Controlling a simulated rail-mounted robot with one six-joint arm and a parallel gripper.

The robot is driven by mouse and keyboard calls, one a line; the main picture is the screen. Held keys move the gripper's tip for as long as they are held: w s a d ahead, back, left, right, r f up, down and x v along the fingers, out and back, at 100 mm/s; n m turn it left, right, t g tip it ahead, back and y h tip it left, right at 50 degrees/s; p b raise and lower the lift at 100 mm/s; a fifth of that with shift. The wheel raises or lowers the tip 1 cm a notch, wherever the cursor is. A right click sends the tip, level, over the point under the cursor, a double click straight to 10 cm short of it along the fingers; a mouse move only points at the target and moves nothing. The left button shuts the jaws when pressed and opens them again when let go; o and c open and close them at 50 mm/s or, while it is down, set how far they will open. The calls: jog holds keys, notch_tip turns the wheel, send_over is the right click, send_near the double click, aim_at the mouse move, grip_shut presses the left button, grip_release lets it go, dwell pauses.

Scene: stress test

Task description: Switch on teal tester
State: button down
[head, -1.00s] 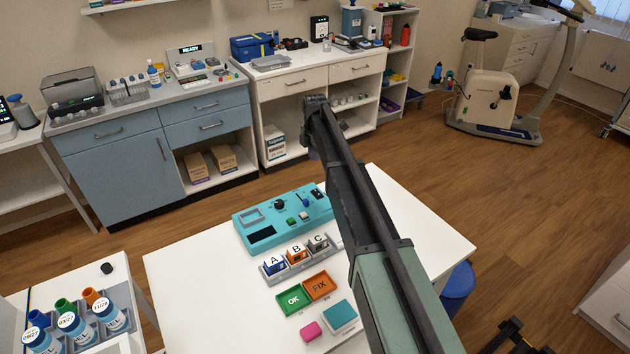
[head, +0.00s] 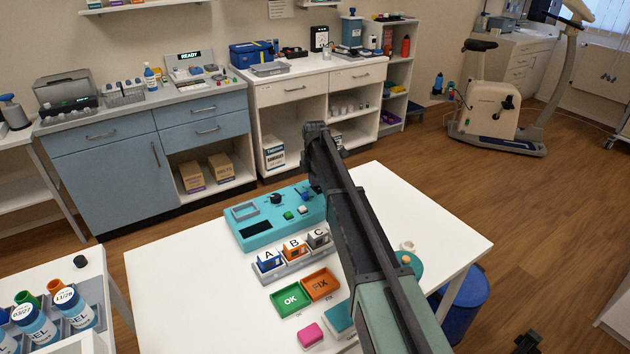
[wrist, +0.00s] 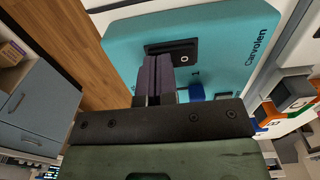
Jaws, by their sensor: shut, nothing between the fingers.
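The teal tester (head: 258,232) lies on the white table in the head view, with a dark screen, a black knob and small green and white buttons. Its body also fills the top of the wrist view (wrist: 220,30), marked "Carvolen". A black switch (wrist: 186,45) with "O" and "1" marks shows there. My gripper (wrist: 157,62) is shut and empty, its fingertips at the switch and covering part of it. I cannot tell whether they touch. In the head view my gripper (head: 309,188) is over the tester's far right end, and my arm hides part of that end.
A rack (head: 292,265) of blocks lettered A, B and C stands just in front of the tester. A green OK tray (head: 291,299), an orange FIX tray (head: 320,284) and a pink block (head: 310,335) lie nearer. The table's left part is clear.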

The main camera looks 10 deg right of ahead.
jog(key=shift+f+b, duration=0.2)
jog(key=shift+b, duration=0.1)
jog(key=shift+r, duration=0.1)
jog(key=shift+s, duration=0.15)
jog(key=shift+s+d+r+p, duration=0.3)
jog(key=shift+s+p, duration=0.1)
jog(key=shift+s, duration=0.15)
jog(key=shift+f, duration=0.1)
